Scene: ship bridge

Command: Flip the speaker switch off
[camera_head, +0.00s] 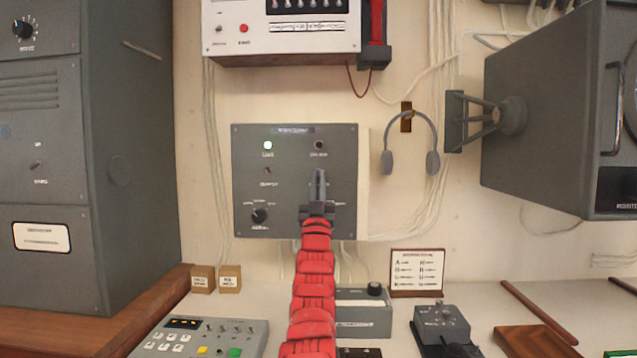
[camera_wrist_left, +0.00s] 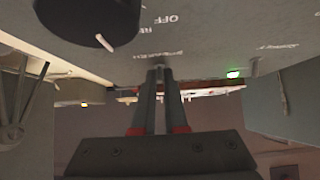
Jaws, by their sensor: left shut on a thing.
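A grey control panel (camera_head: 245,190) is fixed to the wall ahead. It has a lit green lamp (camera_head: 267,146) at upper left, a dark lamp (camera_head: 319,145) at upper right, a small toggle (camera_head: 267,170) and a black knob (camera_head: 260,215). My left gripper (camera_head: 319,175) reaches the panel's right half and hides what lies behind it. In the left wrist view its fingertips (camera_wrist_left: 160,72) are together at the panel face, closed on the small speaker switch (camera_wrist_left: 159,66). A label and the word OFF show beside it; the lever's exact tilt cannot be told. My right gripper is out of view.
A headset (camera_head: 410,150) hangs right of the panel, and a large grey monitor (camera_head: 545,110) juts out farther right. A white unit with a red handset (camera_head: 376,22) is above. A desk with a keypad box (camera_head: 205,338) and small devices lies below.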

